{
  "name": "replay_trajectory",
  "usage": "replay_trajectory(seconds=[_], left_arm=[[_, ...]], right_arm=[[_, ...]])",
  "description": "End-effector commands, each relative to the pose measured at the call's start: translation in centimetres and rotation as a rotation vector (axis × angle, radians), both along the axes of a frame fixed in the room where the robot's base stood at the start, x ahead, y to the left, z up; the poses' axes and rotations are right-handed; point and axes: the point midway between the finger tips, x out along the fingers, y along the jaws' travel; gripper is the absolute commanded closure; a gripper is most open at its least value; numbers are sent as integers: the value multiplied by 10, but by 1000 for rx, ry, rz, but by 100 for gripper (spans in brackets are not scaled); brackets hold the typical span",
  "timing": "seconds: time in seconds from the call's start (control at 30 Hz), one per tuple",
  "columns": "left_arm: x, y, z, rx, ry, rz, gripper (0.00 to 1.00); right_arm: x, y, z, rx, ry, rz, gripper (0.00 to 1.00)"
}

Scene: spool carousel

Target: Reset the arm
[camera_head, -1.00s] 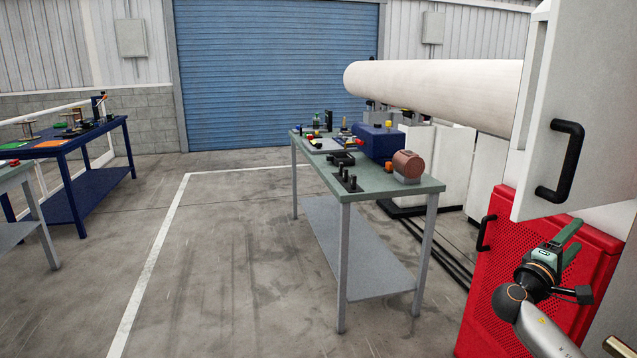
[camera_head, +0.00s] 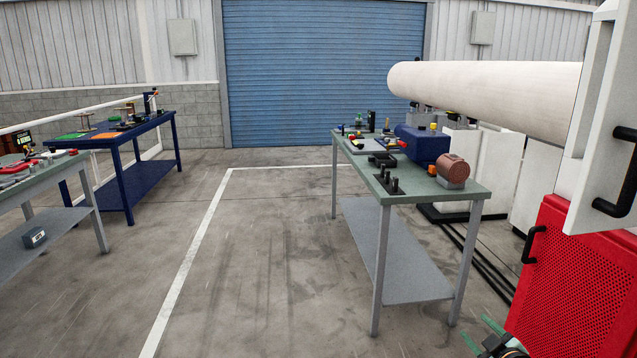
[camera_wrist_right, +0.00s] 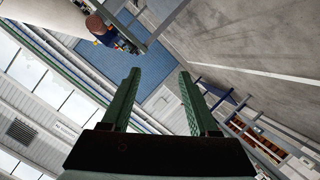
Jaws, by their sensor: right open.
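My right gripper (camera_head: 483,338) shows at the bottom right edge of the head view, in front of the red perforated cabinet (camera_head: 575,275). Only its green fingers and part of the dark wrist are in the picture. In the right wrist view its two green fingers (camera_wrist_right: 160,105) stand wide apart with nothing between them, so it is open and empty. It touches nothing that I can see. My left gripper is not in view.
A green-topped table (camera_head: 440,190) with a copper spool (camera_head: 453,168) and a blue box (camera_head: 424,146) stands right of centre. A white door with a black handle (camera_head: 622,175) is at the right. Workbenches (camera_head: 120,140) stand left. The middle floor (camera_head: 270,260) is clear.

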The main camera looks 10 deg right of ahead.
Motion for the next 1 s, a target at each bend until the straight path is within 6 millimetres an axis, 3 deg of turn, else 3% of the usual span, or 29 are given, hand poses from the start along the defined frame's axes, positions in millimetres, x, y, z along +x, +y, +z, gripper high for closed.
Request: replay_trajectory(seconds=[0.03,0.2,0.33,0.5,0.6,0.7,1.0], left_arm=[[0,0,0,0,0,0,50],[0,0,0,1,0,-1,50],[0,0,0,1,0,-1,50],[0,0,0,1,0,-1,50],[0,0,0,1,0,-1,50],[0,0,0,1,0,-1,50],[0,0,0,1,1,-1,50]], right_arm=[[-15,25,-31,47,42,21,39],[-77,108,-111,209,165,74,39],[-136,174,-156,352,257,90,39],[-210,248,-185,533,353,76,39],[-240,277,-190,611,389,58,39],[-257,293,-190,656,409,45,39],[-263,299,-190,672,416,39,39]])
